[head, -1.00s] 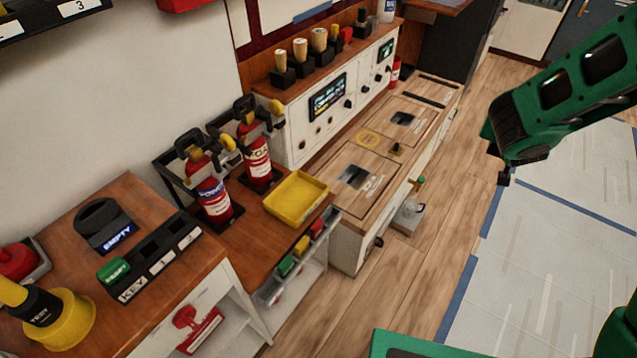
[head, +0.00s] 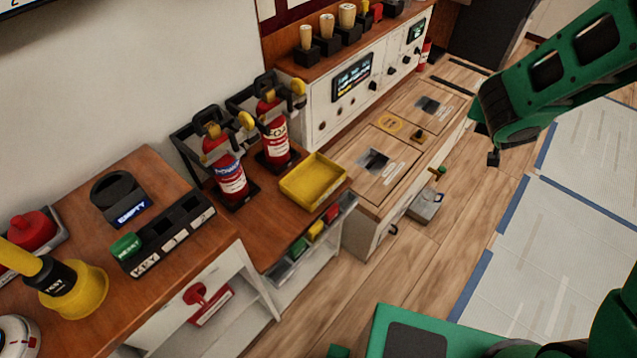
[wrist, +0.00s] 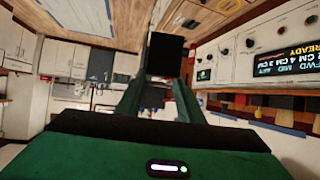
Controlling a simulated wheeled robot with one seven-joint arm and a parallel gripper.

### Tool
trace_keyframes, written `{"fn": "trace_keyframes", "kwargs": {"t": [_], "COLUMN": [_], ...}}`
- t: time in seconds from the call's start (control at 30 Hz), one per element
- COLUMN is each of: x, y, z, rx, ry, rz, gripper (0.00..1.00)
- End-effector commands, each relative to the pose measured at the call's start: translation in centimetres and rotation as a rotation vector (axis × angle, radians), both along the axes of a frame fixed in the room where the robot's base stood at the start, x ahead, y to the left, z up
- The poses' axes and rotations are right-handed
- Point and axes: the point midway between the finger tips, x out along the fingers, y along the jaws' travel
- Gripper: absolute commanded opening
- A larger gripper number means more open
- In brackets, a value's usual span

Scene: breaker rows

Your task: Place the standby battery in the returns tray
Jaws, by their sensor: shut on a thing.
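A dark block (wrist: 167,55) shows in the wrist view between the green fingers of my gripper (wrist: 160,88). My gripper is shut on it; I take it for the standby battery, though no label shows. In the head view my arm hangs at the right, over the floor, and the small dark end below it (head: 494,158) is too small to make out. A shallow yellow tray (head: 313,183) sits empty on the wooden bench to the left of the arm. It is the only open tray of that kind in view, and I cannot read a label on it.
Two red extinguishers (head: 226,170) (head: 274,135) stand behind the tray. A key rack (head: 165,240) and a yellow TEST plunger (head: 75,287) are on the near bench. A panel with a display (head: 352,77) stands beyond.

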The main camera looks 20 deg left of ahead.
Motion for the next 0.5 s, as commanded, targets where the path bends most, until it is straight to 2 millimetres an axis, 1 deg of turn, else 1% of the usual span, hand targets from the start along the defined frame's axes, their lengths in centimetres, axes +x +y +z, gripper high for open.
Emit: {"fn": "trace_keyframes", "kwargs": {"t": [0.03, 0.07, 0.1, 0.17, 0.2, 0.27, 0.3, 0.37, 0.4, 0.47, 0.5], "x": [-0.2, -0.3, -0.6, -1.1, -1.5, -2.3, -3.0, -4.0, -4.8, -6.1, -7.1], "y": [2.9, 4.5, 6.6, 9.7, 11.7, 14.7, 16.7, 19.7, 21.6, 24.4, 26.3], "z": [-0.5, -0.7, -1.0, -1.5, -1.8, -2.4, -2.7, -3.2, -3.6, -4.1, -4.5], "rx": [-0.001, -0.002, -0.002, -0.004, -0.005, -0.007, -0.007, -0.007, -0.007, -0.007, -0.008], "ry": [0.0, 0.0, 0.0, -0.002, -0.002, -0.002, -0.003, -0.003, -0.004, -0.004, -0.005], "rz": [0.05, 0.076, 0.113, 0.167, 0.203, 0.256, 0.292, 0.345, 0.379, 0.432, 0.467], "gripper": [0.0, 0.0, 0.0, 0.0, 0.0, 0.0, 0.0, 0.0, 0.0, 0.0, 0.0]}}
